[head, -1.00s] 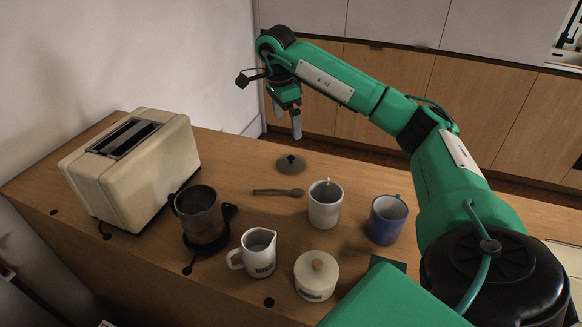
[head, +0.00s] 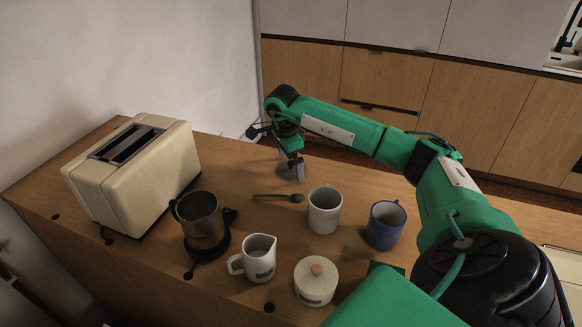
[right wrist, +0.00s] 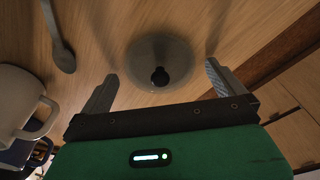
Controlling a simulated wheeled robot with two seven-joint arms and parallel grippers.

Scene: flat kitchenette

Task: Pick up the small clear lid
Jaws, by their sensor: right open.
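The small clear lid (right wrist: 162,52) is a round see-through disc with a black knob (right wrist: 160,77), lying on the wooden counter. In the right wrist view it lies just ahead of my right gripper (right wrist: 158,80), with the knob between the two fingers. The fingers are apart and nothing is held. In the head view my right gripper (head: 297,168) is low over the far part of the counter and covers much of the lid (head: 284,171). My left gripper is not in view.
A spoon (head: 280,197) lies in front of the lid. A white mug (head: 324,212), a blue mug (head: 385,226), a white pitcher (head: 259,258) and a lidded pot (head: 315,283) stand nearer. A metal pot (head: 201,222) and a toaster (head: 135,175) are at left.

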